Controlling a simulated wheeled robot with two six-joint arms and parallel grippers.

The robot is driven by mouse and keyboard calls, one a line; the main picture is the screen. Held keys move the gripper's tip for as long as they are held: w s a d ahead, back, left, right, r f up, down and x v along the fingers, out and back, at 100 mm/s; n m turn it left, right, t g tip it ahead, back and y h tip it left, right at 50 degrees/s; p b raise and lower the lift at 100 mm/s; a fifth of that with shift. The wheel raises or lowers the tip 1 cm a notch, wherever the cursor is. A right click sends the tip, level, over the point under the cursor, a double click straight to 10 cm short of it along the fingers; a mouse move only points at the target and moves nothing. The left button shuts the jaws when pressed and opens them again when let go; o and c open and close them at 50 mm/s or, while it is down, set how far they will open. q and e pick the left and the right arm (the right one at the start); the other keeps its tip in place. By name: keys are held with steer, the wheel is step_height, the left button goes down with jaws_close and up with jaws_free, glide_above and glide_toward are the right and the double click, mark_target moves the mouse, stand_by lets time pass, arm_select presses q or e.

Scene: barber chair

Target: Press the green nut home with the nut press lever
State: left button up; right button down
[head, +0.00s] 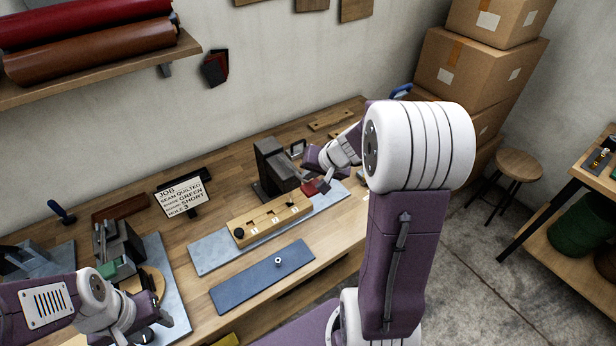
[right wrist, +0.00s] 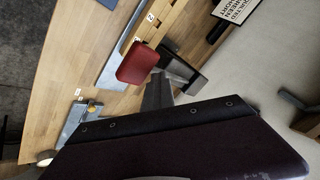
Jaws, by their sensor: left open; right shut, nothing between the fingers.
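The nut press (head: 272,168) is a dark upright block behind the wooden hole strip (head: 270,217), which has numbered holes. A red pad (head: 312,187), seemingly the press lever's grip, shows beside the press and in the right wrist view (right wrist: 138,64). My right gripper (head: 325,183) is shut and empty, right by the red pad. In the right wrist view its dark fingers (right wrist: 158,95) point at the pad; contact cannot be told. My left gripper (head: 152,312) is open at the lower left, over the left fixture. I cannot make out the green nut.
A job card (head: 183,194) reads GREEN, SHORT and HOLE 3. A blue mat (head: 240,284) with a small pale nut (head: 278,261) lies in front. A clamp-like fixture (head: 118,245) stands left.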

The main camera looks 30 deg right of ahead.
steer(key=shift+r+p, duration=0.45)
steer(key=shift+r, duration=0.35)
steer(key=shift+w, duration=0.15)
steer(key=r+p, duration=0.2)
steer(key=r, duration=0.1)
steer(key=r+p, duration=0.2)
steer(key=shift+w, duration=0.4)
steer(key=shift+a+f, duration=0.1)
steer(key=shift+f, duration=0.05)
